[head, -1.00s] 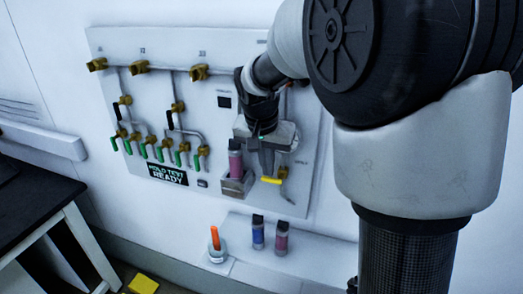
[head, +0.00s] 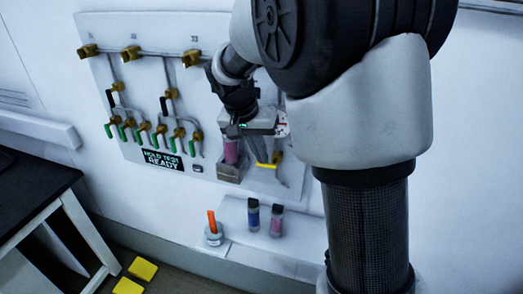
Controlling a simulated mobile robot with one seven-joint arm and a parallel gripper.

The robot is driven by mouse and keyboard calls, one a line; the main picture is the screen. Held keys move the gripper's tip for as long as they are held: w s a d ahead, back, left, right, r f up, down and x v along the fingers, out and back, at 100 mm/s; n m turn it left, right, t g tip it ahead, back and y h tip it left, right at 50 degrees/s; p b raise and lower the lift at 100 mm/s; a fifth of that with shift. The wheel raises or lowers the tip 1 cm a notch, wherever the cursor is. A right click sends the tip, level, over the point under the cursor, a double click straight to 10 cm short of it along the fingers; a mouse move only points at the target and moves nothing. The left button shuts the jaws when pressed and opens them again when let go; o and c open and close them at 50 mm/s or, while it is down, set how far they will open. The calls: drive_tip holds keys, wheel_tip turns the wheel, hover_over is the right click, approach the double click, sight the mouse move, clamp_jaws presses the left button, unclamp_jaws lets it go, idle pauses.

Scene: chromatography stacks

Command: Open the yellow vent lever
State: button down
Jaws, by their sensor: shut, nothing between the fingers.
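The yellow vent lever (head: 267,166) sits low on the right part of the white wall panel, beside a brass valve body (head: 277,157). It points left, roughly level with a slight tilt. My gripper (head: 252,150) is just above the lever, in front of the panel, with its fingers shut and empty. Whether the fingertips touch the lever cannot be told. A pink column (head: 231,152) stands upright in a grey holder (head: 232,172) just left of the lever, its top hidden behind my gripper.
Several green and black levers (head: 172,145) fill the panel's left part, above a "HOLD TEST READY" sign (head: 163,159). A dark table (head: 30,195) stands left.

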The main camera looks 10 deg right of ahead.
drive_tip(key=h, duration=0.1)
drive_tip(key=a+f+g+h+p, duration=0.1)
drive_tip(key=shift+w+f+n+h, duration=0.2)
drive_tip(key=shift+w+n+h, duration=0.1)
drive_tip(key=shift+w, duration=0.05)
drive_tip(key=shift+a+f, duration=0.1)
drive_tip(key=shift+f, duration=0.1)
idle(0.8)
